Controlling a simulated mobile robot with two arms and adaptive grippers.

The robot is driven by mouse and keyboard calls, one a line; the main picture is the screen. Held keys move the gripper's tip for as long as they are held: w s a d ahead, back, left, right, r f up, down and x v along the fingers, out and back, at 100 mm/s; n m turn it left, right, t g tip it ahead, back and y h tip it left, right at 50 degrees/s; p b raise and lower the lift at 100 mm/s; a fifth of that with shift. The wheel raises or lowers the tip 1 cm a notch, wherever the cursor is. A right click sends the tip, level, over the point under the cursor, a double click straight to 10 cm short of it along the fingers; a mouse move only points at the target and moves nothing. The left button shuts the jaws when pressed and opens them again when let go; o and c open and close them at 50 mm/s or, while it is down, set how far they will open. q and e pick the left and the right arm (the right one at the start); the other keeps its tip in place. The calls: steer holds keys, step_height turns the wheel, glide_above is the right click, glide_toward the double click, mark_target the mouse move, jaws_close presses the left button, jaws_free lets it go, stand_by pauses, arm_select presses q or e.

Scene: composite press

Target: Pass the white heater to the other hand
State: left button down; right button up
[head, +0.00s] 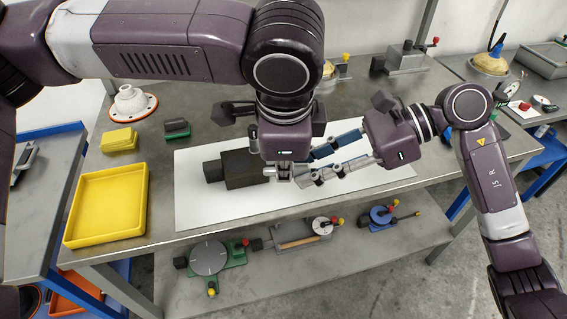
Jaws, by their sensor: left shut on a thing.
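My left gripper (284,174) points down over the white mat (215,215), its fingers shut. What lies between its fingertips is small and pale and mostly hidden; I cannot make out its full shape, and no other part of the white heater shows clearly. My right gripper (306,168) comes in from the right, with its two long fingers apart and pointing left at the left fingertips. I see nothing clearly held between them, and I cannot tell whether they touch the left gripper.
A yellow tray (76,241), yellow box (119,139) and white stepped piece on an orange-rimmed disc (132,103) stand at left. Tools lie on the lower shelf (275,270).

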steer(key=shift+o, duration=1.1)
